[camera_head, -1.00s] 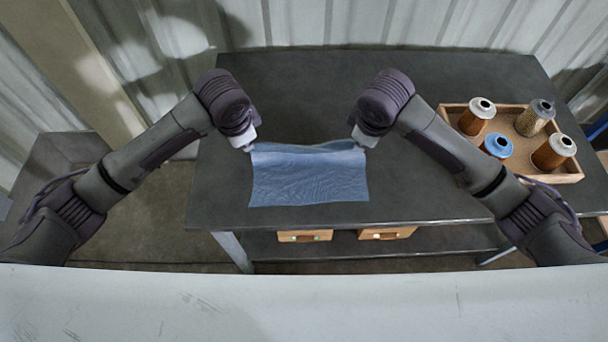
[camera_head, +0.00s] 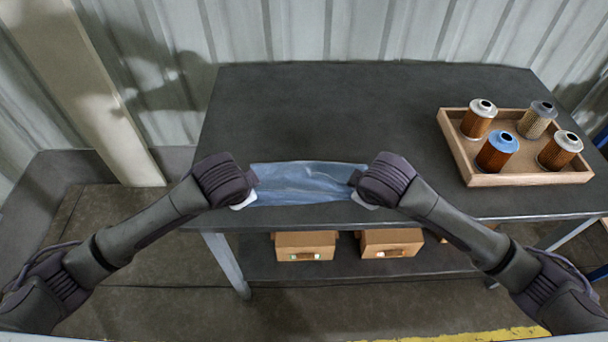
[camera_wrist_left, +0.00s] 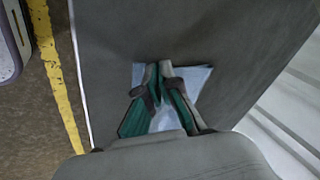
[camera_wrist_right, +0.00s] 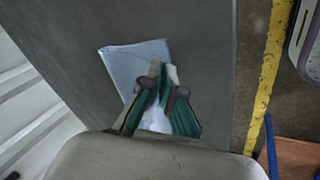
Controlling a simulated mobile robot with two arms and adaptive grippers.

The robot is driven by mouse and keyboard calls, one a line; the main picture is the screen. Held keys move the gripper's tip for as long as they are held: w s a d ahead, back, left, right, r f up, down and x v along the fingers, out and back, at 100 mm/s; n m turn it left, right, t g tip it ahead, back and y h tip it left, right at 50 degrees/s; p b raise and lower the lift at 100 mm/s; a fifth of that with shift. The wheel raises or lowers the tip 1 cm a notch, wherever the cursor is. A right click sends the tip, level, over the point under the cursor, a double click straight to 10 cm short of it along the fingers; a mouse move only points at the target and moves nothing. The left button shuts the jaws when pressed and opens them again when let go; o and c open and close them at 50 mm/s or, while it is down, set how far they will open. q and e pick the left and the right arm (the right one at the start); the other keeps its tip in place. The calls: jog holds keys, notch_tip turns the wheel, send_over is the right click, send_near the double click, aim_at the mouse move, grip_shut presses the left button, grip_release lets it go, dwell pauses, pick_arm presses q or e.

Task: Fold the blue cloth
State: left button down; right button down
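The blue cloth (camera_head: 305,183) lies near the front edge of the table, between my two grippers, as a narrow strip that looks doubled over. My left gripper (camera_head: 244,199) is at its near left corner and my right gripper (camera_head: 364,200) at its near right corner. In the left wrist view, the fingertips (camera_wrist_left: 161,68) are drawn together on the cloth (camera_wrist_left: 196,78). In the right wrist view, the fingertips (camera_wrist_right: 161,70) are also together on the cloth (camera_wrist_right: 125,65). The exact pinch points are partly hidden by the fingers.
A wooden tray (camera_head: 516,179) with several filter cartridges stands on the right of the dark table (camera_head: 330,100); one cartridge has a blue top (camera_head: 497,152). The table behind the cloth is clear. Cardboard boxes (camera_head: 305,246) sit on the lower shelf.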

pick_arm(q)
jog(key=c, duration=1)
grip_release()
jog(key=shift+c, duration=0.2)
pick_arm(e)
jog(key=c, duration=1)
grip_release()
jog(key=shift+c, duration=0.2)
